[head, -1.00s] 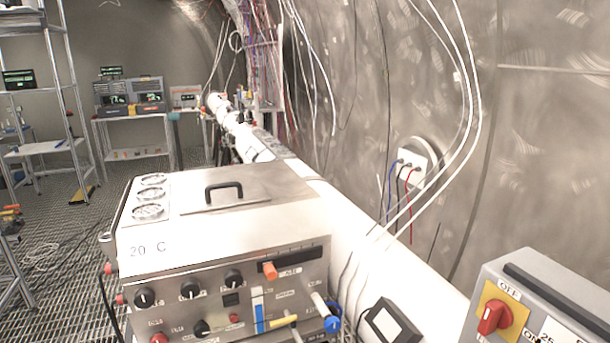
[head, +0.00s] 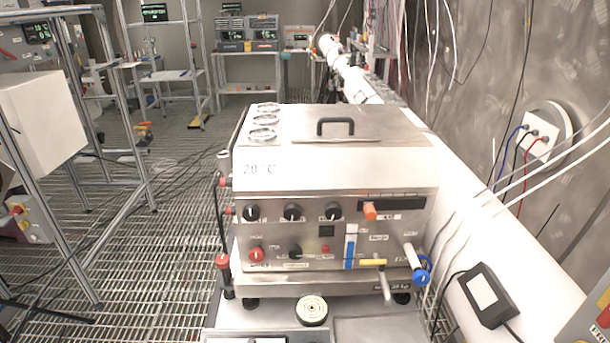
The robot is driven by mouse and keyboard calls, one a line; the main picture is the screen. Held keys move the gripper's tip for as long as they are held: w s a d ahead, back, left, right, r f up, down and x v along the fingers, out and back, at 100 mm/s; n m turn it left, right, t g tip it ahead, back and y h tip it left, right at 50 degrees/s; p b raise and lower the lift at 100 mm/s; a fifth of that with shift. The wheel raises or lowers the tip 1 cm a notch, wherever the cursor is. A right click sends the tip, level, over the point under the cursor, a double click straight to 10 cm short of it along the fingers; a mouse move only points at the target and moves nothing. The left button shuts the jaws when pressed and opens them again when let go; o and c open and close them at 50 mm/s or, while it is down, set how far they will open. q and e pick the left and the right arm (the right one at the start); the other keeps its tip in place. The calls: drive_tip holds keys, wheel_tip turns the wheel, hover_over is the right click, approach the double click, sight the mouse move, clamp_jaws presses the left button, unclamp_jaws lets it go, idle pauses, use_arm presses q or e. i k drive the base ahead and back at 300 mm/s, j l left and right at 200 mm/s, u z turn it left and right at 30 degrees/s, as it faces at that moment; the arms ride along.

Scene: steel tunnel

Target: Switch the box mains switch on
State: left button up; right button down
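At the right edge, a grey box (head: 592,318) is cut off by the frame. Only part of its red-and-yellow switch (head: 604,312) shows, so its setting cannot be read. Which control is the box mains switch is unclear. Neither of my grippers is in view.
A white pipe (head: 462,190) runs along the wall at right, with a small black-framed device (head: 487,295) on it. A wall socket plate (head: 538,137) has cables plugged in. Metal racks (head: 128,185) stand at left. The grating floor (head: 165,245) is partly open there.

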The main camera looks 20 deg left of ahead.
sight(257, 254)
drive_tip(key=j+z, duration=0.1)
drive_tip(key=j, duration=0.25)
drive_tip(key=k+j+z, duration=0.1)
drive_tip(key=j, duration=0.25)
drive_tip(key=k+j+z, duration=0.1)
drive_tip(key=j, duration=0.25)
drive_tip(key=k+j+z, duration=0.1)
drive_tip(key=j, duration=0.2)
drive_tip(key=k, duration=0.05)
